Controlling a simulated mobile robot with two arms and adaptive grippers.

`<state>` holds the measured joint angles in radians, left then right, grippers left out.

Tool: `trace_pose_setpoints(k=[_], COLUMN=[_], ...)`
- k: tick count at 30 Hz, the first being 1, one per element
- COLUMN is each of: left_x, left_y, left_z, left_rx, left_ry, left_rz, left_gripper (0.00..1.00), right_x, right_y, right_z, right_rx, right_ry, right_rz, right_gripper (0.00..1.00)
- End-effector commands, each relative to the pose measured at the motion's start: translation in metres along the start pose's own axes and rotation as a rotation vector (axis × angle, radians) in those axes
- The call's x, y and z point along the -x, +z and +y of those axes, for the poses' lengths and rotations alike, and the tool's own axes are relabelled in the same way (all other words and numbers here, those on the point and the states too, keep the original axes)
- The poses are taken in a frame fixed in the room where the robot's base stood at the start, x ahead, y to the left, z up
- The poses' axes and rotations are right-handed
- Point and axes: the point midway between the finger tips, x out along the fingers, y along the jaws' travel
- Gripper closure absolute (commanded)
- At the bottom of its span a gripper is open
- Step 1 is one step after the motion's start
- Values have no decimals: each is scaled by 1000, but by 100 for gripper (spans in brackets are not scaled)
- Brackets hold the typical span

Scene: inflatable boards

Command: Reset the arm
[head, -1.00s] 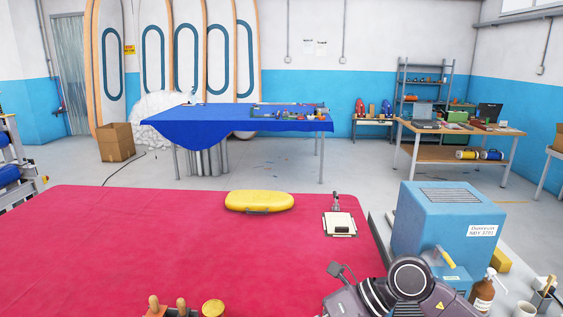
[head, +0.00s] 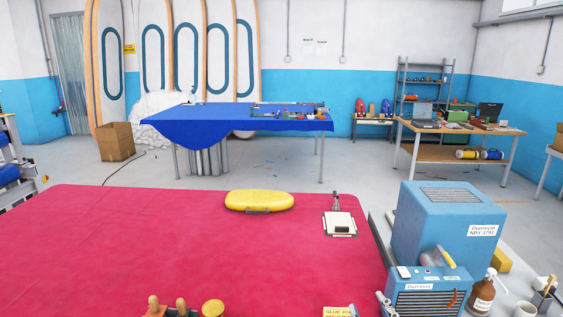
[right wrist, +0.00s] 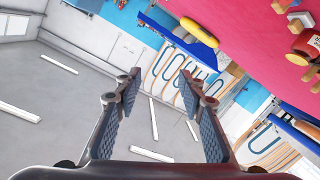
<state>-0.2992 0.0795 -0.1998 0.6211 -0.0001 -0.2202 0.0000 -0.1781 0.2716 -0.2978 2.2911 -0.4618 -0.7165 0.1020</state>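My right gripper (right wrist: 160,88) shows in the right wrist view with its two dark padded fingers spread apart and nothing between them. It points over open background, and the view is strongly tilted. In the head view, the right arm link seen earlier is out of the picture. A small grey metal part (head: 385,303) shows at the lower edge beside a small blue unit, but I cannot tell if it belongs to my gripper. My left gripper is in neither view.
The red-covered table (head: 150,240) fills the near left, with a yellow inflatable (head: 260,201) and a clipboard (head: 340,224) on it. A large blue machine (head: 440,225), a small blue unit (head: 428,292) and a brown bottle (head: 482,297) stand at right. A blue-covered table (head: 215,118) stands behind.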

Motion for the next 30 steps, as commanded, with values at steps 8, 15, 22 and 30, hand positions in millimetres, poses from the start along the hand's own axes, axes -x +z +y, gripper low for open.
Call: trace_pose_setpoints(k=[8,15,22,30], left_x=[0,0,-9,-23], left_y=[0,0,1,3], left_z=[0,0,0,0], left_rx=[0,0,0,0], left_ry=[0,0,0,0], left_rz=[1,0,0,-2], left_gripper=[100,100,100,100], right_x=[103,199,227,207], right_y=[162,217,264,342], right_z=[-55,-95,-129,-175], right_rx=[-216,-302,-323,-316], right_ry=[-171,-320,-392,-403], right_rz=[-626,-958,-1095,-1122], right_gripper=[63,63,63,63])
